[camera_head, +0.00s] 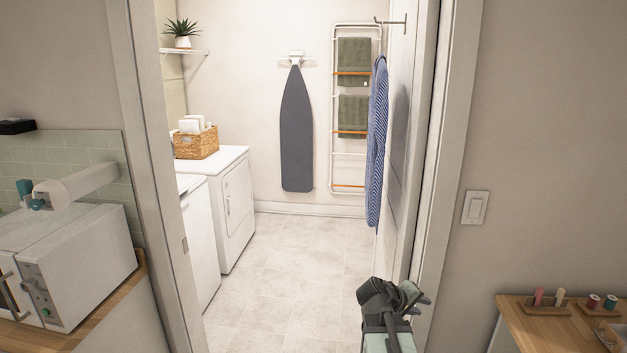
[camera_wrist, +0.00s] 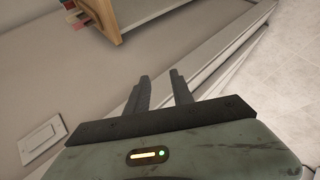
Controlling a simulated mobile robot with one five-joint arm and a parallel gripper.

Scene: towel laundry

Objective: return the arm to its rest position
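My arm and gripper (camera_head: 422,300) show at the bottom of the head view, right of centre, in front of the right side of the doorway. The arm looks folded, with the fingers pointing right. In the wrist view, my gripper (camera_wrist: 159,76) has its two dark fingers apart with a clear gap between them. It is open and holds nothing. The lower arm is cut off by the head view's bottom edge.
The door frame (camera_head: 447,170) stands close to my gripper. A wooden-topped cabinet (camera_head: 530,318) is at right and a counter (camera_head: 105,308) with a microwave (camera_head: 75,262) at left. Beyond the doorway are white laundry machines (camera_head: 237,205), a drying rack (camera_head: 334,170) and clear floor (camera_head: 285,290).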

